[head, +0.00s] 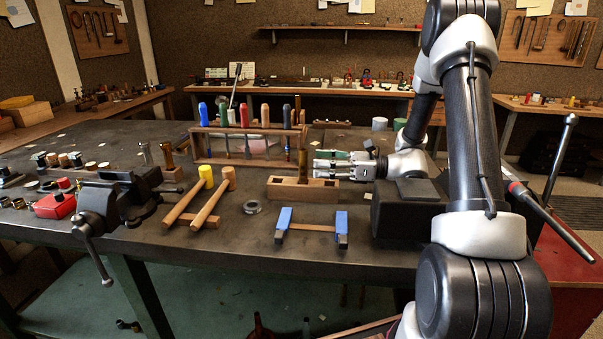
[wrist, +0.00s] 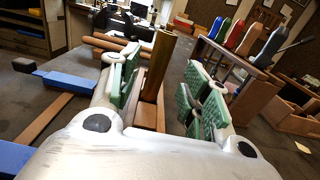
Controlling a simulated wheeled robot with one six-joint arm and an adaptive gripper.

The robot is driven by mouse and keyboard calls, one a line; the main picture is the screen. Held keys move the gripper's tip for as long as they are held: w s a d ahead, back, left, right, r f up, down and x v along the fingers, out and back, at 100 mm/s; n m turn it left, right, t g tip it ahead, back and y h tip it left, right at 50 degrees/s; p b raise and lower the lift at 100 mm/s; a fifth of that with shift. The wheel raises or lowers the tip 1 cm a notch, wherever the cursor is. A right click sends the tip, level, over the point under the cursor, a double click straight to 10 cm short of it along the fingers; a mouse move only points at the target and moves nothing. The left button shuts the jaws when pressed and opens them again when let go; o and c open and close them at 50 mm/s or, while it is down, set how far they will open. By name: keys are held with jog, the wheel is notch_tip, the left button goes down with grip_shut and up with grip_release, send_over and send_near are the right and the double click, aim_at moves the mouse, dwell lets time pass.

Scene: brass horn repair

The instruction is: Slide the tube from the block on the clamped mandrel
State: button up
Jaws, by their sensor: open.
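The brass tube (head: 303,164) stands upright in the wooden block (head: 325,194) on the bench. In the wrist view the tube (wrist: 158,64) rises from the block between my two green-padded fingers, with gaps on both sides. My gripper (head: 322,163) is open, lies level and points left at the tube, just above the block; it also shows in the wrist view (wrist: 163,92). The tube's lower end is hidden in the block. The black vise (head: 95,207) is at the bench's left front; I cannot clearly make out the mandrel in its jaws.
A wooden rack of coloured-handled tools (head: 248,133) stands behind. A dark box (head: 408,212) is close under my arm on the right.

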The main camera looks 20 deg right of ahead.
aim_at(303, 161)
jog(key=x, duration=0.5)
jog(key=shift+w+a+r, duration=0.1)
jog(key=shift+a+r, duration=0.15)
jog(key=shift+a, duration=0.15)
jog(key=shift+c, duration=0.3)
grip_shut()
